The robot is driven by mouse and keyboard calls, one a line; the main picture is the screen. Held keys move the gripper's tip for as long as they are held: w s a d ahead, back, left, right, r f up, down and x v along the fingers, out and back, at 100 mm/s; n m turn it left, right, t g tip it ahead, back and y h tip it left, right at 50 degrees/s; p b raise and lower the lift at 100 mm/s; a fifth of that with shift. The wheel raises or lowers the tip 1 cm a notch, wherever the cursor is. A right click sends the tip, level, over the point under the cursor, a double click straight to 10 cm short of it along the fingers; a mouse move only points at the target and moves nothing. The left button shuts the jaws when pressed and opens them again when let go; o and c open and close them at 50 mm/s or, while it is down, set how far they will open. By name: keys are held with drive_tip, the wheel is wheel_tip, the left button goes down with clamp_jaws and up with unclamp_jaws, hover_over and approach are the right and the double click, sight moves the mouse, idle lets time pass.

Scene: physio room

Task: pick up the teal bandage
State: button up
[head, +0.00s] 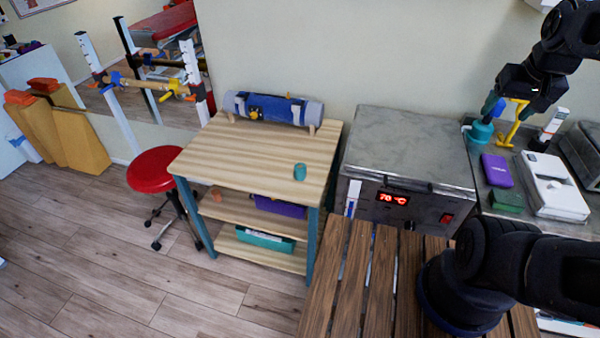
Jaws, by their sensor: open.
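The teal bandage (300,171) is a small upright roll. It stands on the right part of the wooden top of a shelved cart (235,158), with clear wood around it. My gripper (510,94) is at the upper right, high above the counter and far from the bandage. It is open, and I see nothing held in it. Its fingertips are small and overlap the things behind them.
A blue roll (272,108) lies on a stand at the cart's back edge. A metal heating unit (410,150) reading 70 °C stands right of the cart. A slatted wooden bench (345,285) is in front. A red stool (160,169) stands left, with open floor nearby.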

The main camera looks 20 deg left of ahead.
drive_tip(key=w+a+f+n+g, duration=0.1)
drive_tip(key=w+a+f+n, duration=0.35)
drive_tip(key=w+a, duration=0.55)
drive_tip(key=w+a+f+n+g, duration=0.1)
drive_tip(key=w+a+f+n, duration=0.45)
drive_tip(key=a, duration=0.75)
drive_tip(key=n+g, duration=0.2)
drive_tip(key=n, duration=0.7)
approach(300, 166)
drive_tip(key=shift+w+a+f, duration=0.1)
drive_tip(key=shift+w+a, duration=0.1)
drive_tip(key=shift+w, duration=0.05)
drive_tip(key=f, duration=1)
drive_tip(key=shift+s+d+f, duration=0.1)
drive_tip(key=shift+d, duration=0.1)
drive_tip(key=c, duration=1.1)
